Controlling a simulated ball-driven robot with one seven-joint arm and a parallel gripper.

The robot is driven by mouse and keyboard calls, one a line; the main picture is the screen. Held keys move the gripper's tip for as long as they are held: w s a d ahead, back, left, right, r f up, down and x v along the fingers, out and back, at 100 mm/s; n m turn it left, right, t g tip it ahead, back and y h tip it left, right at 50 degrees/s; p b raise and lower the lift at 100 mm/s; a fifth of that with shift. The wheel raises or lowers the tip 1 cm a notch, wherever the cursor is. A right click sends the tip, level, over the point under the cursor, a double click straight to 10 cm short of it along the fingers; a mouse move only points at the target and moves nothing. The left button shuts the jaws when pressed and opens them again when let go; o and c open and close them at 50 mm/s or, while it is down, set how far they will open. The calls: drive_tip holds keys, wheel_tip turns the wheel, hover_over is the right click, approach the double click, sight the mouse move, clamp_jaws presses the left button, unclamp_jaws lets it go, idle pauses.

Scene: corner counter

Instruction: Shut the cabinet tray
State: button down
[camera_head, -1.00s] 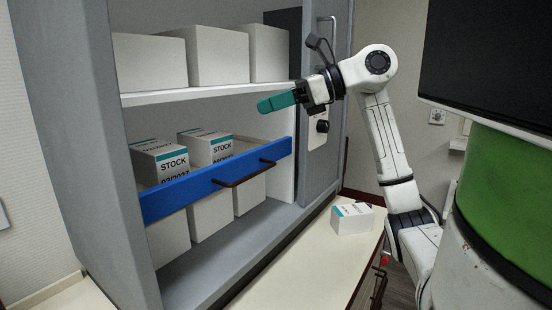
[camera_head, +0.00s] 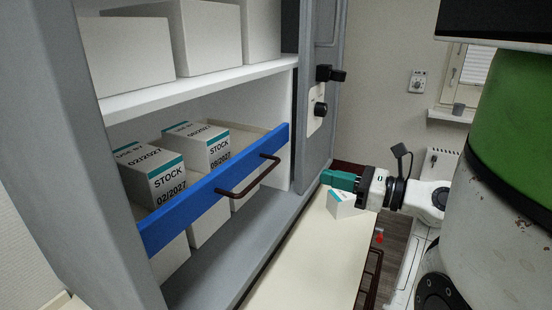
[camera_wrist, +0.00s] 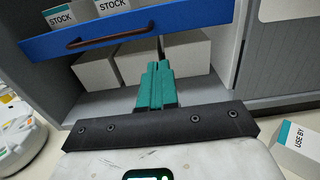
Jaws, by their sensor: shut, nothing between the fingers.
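The cabinet tray (camera_head: 215,190) has a blue front panel and a dark brown bar handle (camera_head: 248,177). It stands pulled out below the white shelf, with boxes marked STOCK (camera_head: 152,172) in it. In the wrist view the blue front (camera_wrist: 110,32) and handle (camera_wrist: 108,36) cross the upper left. My gripper (camera_head: 326,177) has green fingers and is shut and empty. In the head view it is to the right of the tray, above the counter, apart from the handle. In the wrist view my gripper (camera_wrist: 156,68) points toward the cabinet, its fingertips just below the blue front in the picture.
A small white box (camera_head: 341,205) stands on the cream counter (camera_head: 305,255) near my gripper. Plain white boxes (camera_head: 200,38) fill the upper shelf, and others (camera_wrist: 186,53) stand below the tray. The grey cabinet side (camera_head: 315,130) with a dark knob is behind. The counter's front is clear.

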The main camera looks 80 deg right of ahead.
drive_tip(key=p, duration=0.3)
approach(263, 161)
drive_tip(key=x, duration=0.5)
drive_tip(key=shift+x, duration=0.9)
drive_tip(key=shift+d+f, duration=0.1)
drive_tip(key=shift+f, duration=0.05)
drive_tip(key=shift+p+x, duration=0.3)
drive_tip(key=shift+x, duration=2.35)
